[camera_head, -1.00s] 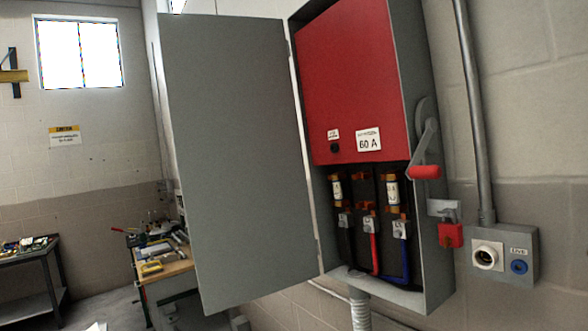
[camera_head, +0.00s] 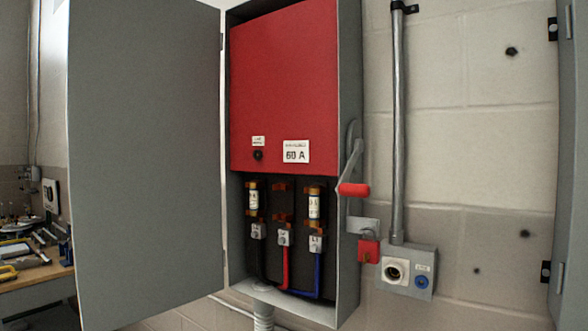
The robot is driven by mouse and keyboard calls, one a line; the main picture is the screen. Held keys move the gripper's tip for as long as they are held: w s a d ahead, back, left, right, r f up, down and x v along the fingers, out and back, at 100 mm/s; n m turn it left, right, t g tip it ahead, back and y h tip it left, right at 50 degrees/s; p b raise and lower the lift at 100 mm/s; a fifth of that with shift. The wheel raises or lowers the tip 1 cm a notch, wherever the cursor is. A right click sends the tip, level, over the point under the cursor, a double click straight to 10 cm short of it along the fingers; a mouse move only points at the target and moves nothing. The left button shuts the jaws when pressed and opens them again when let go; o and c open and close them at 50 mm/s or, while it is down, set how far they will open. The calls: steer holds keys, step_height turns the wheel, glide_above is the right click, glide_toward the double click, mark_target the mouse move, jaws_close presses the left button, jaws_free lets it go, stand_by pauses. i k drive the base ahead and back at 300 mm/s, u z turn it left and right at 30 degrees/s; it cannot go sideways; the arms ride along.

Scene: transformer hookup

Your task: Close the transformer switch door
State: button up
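The grey switch door (camera_head: 145,160) stands wide open, swung out to the left on its hinges along the box's left edge. The grey switch box (camera_head: 348,90) is on the wall in the middle of the view. Inside it are a red panel (camera_head: 284,85) labelled 60 A and, below, fuses (camera_head: 314,203) with black, red and blue cables. A lever with a red grip (camera_head: 354,190) is on the box's right side, with the grip low. A red padlock (camera_head: 369,250) hangs below the lever. My gripper is not in view.
A metal conduit (camera_head: 398,130) runs down the wall to a small grey socket box (camera_head: 408,272). A grey panel edge (camera_head: 573,170) stands at the far right. A cluttered workbench (camera_head: 38,275) is at the lower left, partly behind the door.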

mark_target(142, 94)
steer(key=z, duration=0.8)
steer(key=k, duration=1.1)
steer(key=u, duration=0.95)
steer(key=i, duration=1.65)
steer(key=z, duration=0.05)
